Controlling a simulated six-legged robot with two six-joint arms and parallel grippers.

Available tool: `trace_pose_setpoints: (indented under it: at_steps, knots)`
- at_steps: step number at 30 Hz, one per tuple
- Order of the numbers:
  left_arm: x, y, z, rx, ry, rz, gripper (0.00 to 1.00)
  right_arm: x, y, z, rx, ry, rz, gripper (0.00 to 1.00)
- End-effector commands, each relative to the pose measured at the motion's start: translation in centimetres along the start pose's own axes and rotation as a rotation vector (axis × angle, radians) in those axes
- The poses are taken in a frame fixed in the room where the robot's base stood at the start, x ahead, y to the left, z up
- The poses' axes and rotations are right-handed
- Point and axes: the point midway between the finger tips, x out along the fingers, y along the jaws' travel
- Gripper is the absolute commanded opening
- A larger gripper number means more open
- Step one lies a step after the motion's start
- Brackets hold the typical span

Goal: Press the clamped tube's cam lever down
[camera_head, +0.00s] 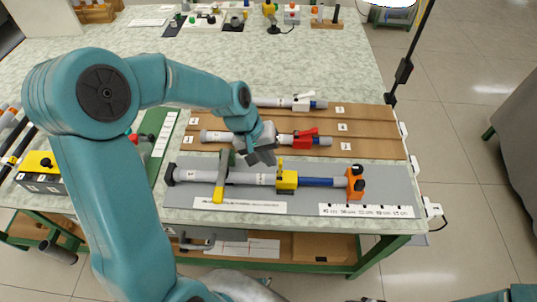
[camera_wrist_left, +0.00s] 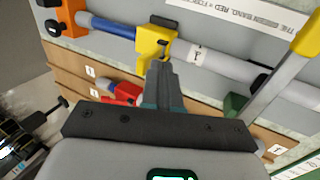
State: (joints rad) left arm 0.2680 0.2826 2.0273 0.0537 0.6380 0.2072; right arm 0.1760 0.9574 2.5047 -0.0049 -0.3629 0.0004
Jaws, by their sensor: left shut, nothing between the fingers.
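The clamped tube (camera_head: 240,178) lies on a grey mat, its white outer part to the left and a blue inner rod (camera_head: 315,182) running right. A yellow collar (camera_head: 287,181) sits where they meet, with a small yellow lever (camera_head: 281,166) sticking up. The collar also shows in the left wrist view (camera_wrist_left: 153,44). My left gripper (camera_head: 264,158) is shut and empty, just behind and left of the collar. Its fingertips (camera_wrist_left: 160,72) appear close to the collar in the wrist view; I cannot tell whether they touch. My right gripper is not in view.
An orange end block (camera_head: 355,184) holds the rod's right end. A yellow-handled clamp (camera_head: 219,185) crosses the tube on the left. Behind, tubes with a red lever (camera_head: 305,136) and a white lever (camera_head: 302,98) lie on brown boards.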

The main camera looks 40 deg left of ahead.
Motion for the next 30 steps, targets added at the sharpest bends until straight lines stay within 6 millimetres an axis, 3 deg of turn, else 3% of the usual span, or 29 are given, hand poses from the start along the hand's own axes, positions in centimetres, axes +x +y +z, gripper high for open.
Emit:
trace_pose_setpoints:
  at_steps: [30]
  knots:
    - [0.0,1.2,0.0,0.002,-0.001,-0.122,0.0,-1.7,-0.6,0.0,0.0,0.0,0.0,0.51]
